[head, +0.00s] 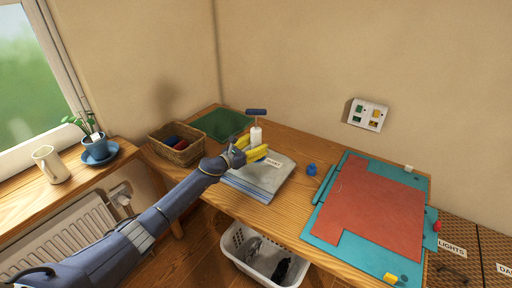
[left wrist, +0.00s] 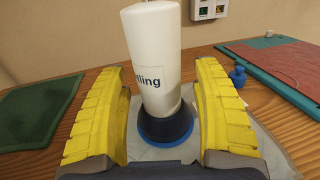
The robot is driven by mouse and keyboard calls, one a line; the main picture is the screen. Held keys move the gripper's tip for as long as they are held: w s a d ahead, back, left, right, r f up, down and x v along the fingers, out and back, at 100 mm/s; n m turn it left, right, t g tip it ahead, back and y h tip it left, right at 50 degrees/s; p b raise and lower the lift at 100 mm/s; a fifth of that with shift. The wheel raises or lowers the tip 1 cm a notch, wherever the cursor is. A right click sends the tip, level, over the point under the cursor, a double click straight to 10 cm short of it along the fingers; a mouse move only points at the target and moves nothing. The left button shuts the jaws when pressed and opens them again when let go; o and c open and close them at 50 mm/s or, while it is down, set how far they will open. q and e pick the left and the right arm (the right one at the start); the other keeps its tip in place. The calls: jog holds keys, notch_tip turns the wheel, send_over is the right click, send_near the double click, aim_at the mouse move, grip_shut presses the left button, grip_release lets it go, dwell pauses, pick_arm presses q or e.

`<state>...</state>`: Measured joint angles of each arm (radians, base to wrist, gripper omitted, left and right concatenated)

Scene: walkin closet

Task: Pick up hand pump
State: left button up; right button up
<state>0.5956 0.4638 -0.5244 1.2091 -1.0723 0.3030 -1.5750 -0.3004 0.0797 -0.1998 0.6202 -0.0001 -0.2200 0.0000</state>
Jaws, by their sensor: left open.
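The hand pump (head: 256,136) is a white upright cylinder with a dark blue T-handle on top, standing on a grey-blue folder stack on the desk. In the left wrist view the pump (left wrist: 152,60) shows part of a printed word and a dark foot with a blue rim; its top is cut off. My left gripper (head: 256,148) has yellow fingers and is open, at the pump's lower part. In the left wrist view one finger is on each side of the pump, with visible gaps. My right gripper is not in view.
A wicker basket (head: 176,145) and a green mat (head: 222,125) are on the left of the desk. A small blue object (head: 311,169) stands right of the folders (head: 262,184). A teal and red board (head: 372,205) covers the right side. A white bin (head: 264,264) is below the front edge.

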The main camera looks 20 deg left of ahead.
aim_at(256, 110)
pick_arm(q)
grip_shut()
jog(key=shift+r, duration=0.1)
dwell(0.3)
notch_tip(256, 110, up, 20)
jog(key=shift+f, duration=0.15)
dwell(1.0)
